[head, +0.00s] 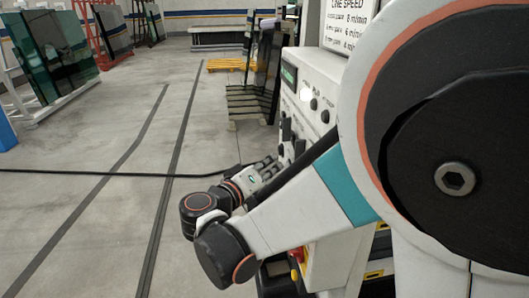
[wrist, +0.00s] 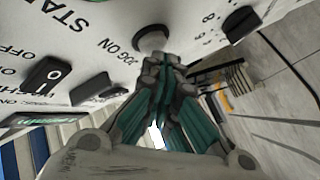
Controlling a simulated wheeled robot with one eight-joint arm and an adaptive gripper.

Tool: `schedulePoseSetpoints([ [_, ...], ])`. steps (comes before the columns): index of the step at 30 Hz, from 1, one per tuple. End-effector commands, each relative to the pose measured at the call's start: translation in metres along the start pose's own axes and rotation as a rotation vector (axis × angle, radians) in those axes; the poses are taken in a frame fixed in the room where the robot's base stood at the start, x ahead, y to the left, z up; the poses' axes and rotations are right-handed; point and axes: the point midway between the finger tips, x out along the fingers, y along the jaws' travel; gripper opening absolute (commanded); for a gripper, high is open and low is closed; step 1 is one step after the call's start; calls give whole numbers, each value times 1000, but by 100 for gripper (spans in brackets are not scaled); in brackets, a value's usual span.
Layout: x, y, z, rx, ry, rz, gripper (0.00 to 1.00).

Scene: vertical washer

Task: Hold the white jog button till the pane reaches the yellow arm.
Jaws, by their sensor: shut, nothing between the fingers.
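The white jog button (wrist: 152,38) is a pale round button beside the "JOG ON" print on the white control panel (wrist: 200,20) in the wrist view. My gripper (wrist: 160,62) is shut and empty, with its fingertips right at the button's lower edge. The tips cover part of the button, and I cannot tell whether it is pressed in. In the head view my gripper (head: 274,164) reaches the face of the panel, and the button there is not clear. Dark glass panes (head: 268,60) stand behind the panel. I cannot make out the yellow arm.
Black switches (wrist: 48,74) and a black knob (wrist: 240,24) flank the button. A round white lamp (head: 305,94) shows higher on the panel. A red-and-yellow stop button (head: 298,255) is below. Glass racks (head: 55,50) stand far left. The floor between is open, crossed by black cables (head: 120,174).

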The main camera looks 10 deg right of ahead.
Motion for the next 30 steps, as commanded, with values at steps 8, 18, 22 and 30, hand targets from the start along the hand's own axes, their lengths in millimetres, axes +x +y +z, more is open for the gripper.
schedulePoseSetpoints([
  [8,2,2,2,0,-1,0,0],
  [18,5,4,4,0,-1,0,0],
  [22,6,4,4,0,-1,0,0],
  [30,7,5,5,0,0,0,0],
])
